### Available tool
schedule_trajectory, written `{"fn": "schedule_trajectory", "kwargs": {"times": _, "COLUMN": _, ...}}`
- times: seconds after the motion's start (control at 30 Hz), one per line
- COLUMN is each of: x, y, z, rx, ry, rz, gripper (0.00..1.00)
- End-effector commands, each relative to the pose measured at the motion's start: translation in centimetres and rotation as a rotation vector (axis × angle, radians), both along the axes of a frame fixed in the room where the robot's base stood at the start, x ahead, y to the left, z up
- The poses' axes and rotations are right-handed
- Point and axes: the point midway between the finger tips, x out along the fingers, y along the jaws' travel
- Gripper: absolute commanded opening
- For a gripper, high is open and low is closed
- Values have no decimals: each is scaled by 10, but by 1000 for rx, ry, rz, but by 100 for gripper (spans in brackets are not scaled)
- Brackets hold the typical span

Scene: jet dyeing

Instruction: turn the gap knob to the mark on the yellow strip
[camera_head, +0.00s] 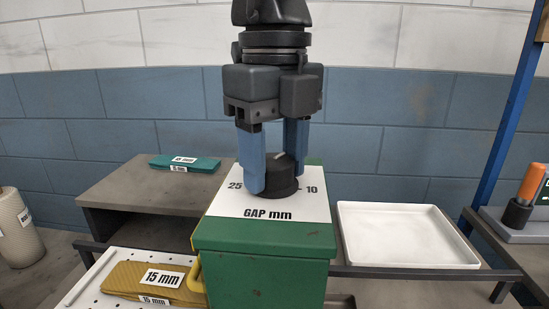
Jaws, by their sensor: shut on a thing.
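The black gap knob (281,183) stands on the white plate (268,207) on top of the green box. The plate reads 25 left of the knob, 10 right of it, and GAP mm in front. A pale line on the knob's top points up and to the right; any mark behind the knob is hidden. My gripper (273,172) points straight down, its blue fingers shut on the knob from left and right. The yellow strip (130,278) lies folded at the lower left, with labels that read 15 mm.
The yellow strip lies on a white perforated tray (84,288). A teal folded strip (186,162) with labels lies on the grey table (140,188) behind left. An empty white tray (405,236) is right of the green box (262,262). A blue post (510,110) stands at right.

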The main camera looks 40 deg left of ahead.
Motion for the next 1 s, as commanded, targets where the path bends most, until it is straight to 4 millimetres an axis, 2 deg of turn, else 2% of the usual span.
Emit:
{"fn": "schedule_trajectory", "kwargs": {"times": 0.03, "x": 2, "y": -2, "z": 1, "rx": -5, "ry": -2, "rz": -3, "gripper": 53}}
{"fn": "schedule_trajectory", "kwargs": {"times": 0.27, "x": 1, "y": -1, "z": 0, "rx": -3, "ry": -1, "rz": -1, "gripper": 75}}
{"fn": "schedule_trajectory", "kwargs": {"times": 0.53, "x": 0, "y": -1, "z": 1, "rx": -1, "ry": 0, "rz": 1, "gripper": 75}}
{"fn": "schedule_trajectory", "kwargs": {"times": 0.67, "x": 1, "y": 0, "z": 7, "rx": -1, "ry": -2, "rz": 0, "gripper": 75}}
{"fn": "schedule_trajectory", "kwargs": {"times": 0.77, "x": 0, "y": 0, "z": 18, "rx": 0, "ry": -1, "rz": 0, "gripper": 75}}
{"fn": "schedule_trajectory", "kwargs": {"times": 1.0, "x": 1, "y": -1, "z": 57, "rx": -1, "ry": -3, "rz": -1, "gripper": 75}}
